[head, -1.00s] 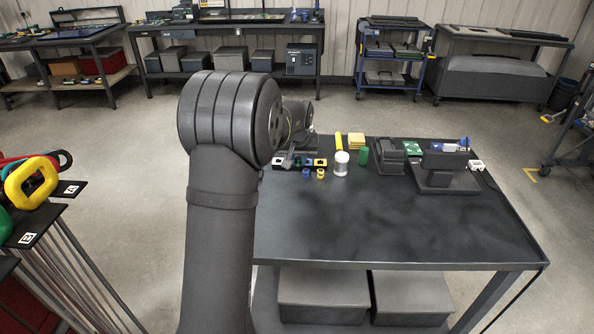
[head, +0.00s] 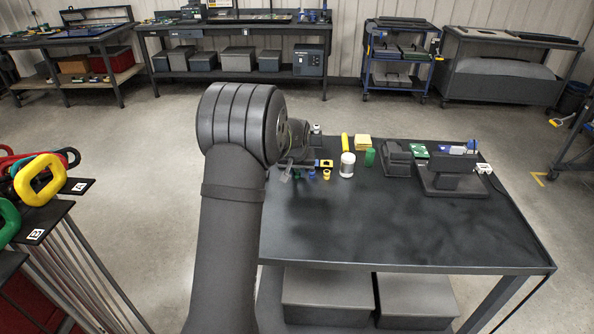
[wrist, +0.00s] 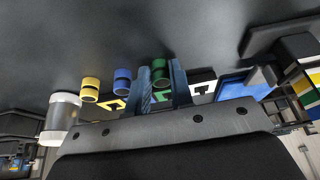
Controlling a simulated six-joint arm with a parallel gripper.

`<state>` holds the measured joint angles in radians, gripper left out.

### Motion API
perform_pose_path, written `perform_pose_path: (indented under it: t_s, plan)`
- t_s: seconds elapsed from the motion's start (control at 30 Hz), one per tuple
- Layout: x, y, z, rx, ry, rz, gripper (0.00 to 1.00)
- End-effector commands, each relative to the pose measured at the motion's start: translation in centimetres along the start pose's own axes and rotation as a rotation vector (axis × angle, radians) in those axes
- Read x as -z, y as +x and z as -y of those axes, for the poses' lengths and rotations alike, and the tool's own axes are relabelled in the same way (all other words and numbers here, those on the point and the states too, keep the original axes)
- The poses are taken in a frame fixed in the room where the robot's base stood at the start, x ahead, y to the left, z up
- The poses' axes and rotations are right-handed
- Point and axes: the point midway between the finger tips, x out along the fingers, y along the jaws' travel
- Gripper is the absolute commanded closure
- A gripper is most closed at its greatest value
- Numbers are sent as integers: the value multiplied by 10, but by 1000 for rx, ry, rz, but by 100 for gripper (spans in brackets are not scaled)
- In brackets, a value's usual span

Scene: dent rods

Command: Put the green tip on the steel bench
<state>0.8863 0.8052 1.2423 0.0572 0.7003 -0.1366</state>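The green tip (wrist: 159,70) is a small ribbed cylinder in the wrist view. My gripper (wrist: 161,72) has one finger on each side of it, with narrow gaps; I see no firm contact. In the head view the fingers (head: 286,172) are small at the bench's back left, mostly behind my arm. A blue tip (wrist: 122,80) and a yellow tip (wrist: 90,88) stand beside the green one, each by a marked holder block. The dark metal bench (head: 400,232) has a wide bare top; I cannot tell whether it is the steel bench named.
A white cylinder (head: 347,165), a green cylinder (head: 370,157) and a yellow block (head: 363,143) stand right of the tips. A dark stand (head: 452,178) is farther right. The bench's front and middle are clear. Rods with coloured handles (head: 40,180) stand at the left.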

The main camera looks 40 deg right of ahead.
Motion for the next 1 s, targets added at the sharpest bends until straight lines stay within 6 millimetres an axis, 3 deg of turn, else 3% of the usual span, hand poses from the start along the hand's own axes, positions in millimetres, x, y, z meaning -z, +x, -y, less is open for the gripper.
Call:
perform_pose_path:
  t_s: [0.33, 0.47, 1.0]
  plan:
    - [1, -2, 0, 0, 0, -1, 72]
    - [2, -13, 0, 0, 0, -3, 72]
    - [2, -112, 0, 0, 0, -3, 72]
